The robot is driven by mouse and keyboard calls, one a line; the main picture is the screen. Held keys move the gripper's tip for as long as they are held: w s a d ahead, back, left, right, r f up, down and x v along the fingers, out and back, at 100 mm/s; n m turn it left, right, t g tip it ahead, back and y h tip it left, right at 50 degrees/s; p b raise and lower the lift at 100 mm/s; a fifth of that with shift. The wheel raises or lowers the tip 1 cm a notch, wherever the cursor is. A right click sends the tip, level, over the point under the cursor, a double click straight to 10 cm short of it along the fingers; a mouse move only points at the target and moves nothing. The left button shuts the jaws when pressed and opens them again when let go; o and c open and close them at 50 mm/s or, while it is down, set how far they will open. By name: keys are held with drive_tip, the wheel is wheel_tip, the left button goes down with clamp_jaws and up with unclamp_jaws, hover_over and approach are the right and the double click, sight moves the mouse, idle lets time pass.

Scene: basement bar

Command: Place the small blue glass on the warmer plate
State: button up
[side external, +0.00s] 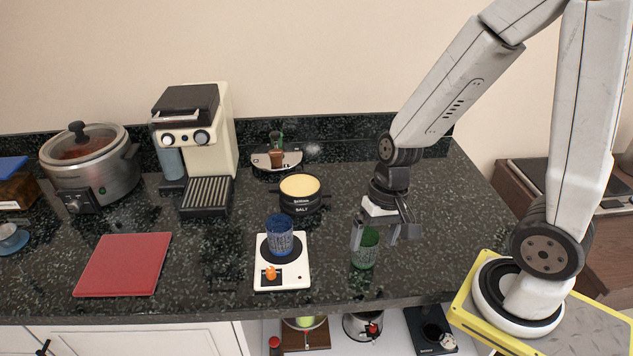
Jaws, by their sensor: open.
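The small blue glass (279,236) stands upright on the dark round plate of the white warmer (296,276), which has an orange knob at its front. A green glass (366,249) stands on the dark counter to the right of the warmer. My gripper (384,238) is open, with its fingers close to the upper part of the green glass. I cannot tell whether the fingers touch it. My gripper is to the right of the blue glass and apart from it.
A coffee machine (205,135), a slow cooker (97,178) and a red board (124,265) are to the left. The counter (440,225) is clear right of my gripper; its front edge is near the glasses.

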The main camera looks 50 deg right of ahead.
drive_tip(key=shift+w+d+r+n+t+h, duration=0.2)
drive_tip(key=shift+w+r+n+t+h, duration=0.3)
drive_tip(key=shift+n, duration=0.5)
drive_tip(key=shift+w+d+r+n+t+h, duration=0.35)
drive_tip(key=shift+w+n, duration=0.25)
drive_tip(key=shift+n, duration=0.4)
drive_tip(key=shift+w+d+r+n+t+h, duration=0.1)
drive_tip(key=shift+w+r+n+t+h, duration=0.35)
drive_tip(key=shift+n, duration=0.55)
drive_tip(key=shift+w, duration=0.1)
